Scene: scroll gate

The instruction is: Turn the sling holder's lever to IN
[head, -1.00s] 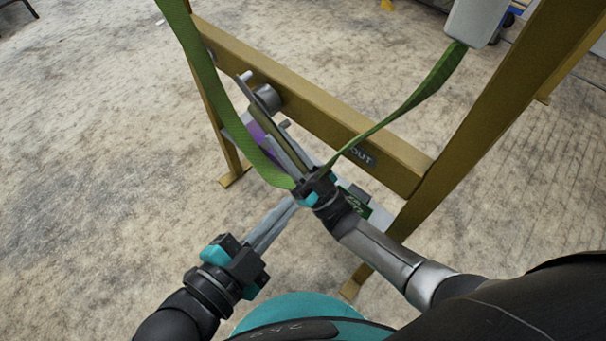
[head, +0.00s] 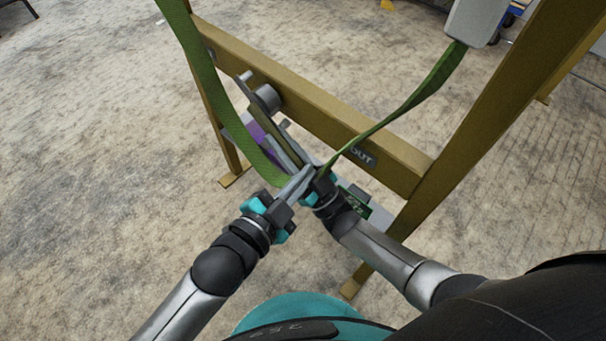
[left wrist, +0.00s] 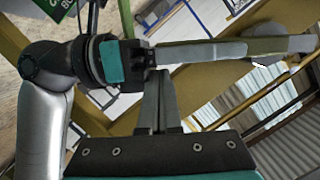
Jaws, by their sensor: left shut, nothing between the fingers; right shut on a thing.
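The sling holder's lever (head: 272,132) looks like a long olive bar on a round grey hub (head: 267,98), slanting down to the right along the front of the beam. A green sling (head: 211,85) hangs in a loop before it. My right gripper (head: 291,152) is shut, apparently on the lever; the grip itself is partly hidden. Its closed fingers also show in the left wrist view (left wrist: 243,50). My left gripper (head: 308,172) is shut and empty, its tips close beside the right gripper's body.
The ochre beam (head: 320,118) runs between two uprights, with the thick right upright (head: 490,120) close by. A grey box (head: 475,22) is at the sling's upper right end. A green sign (head: 354,203) lies below my right gripper.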

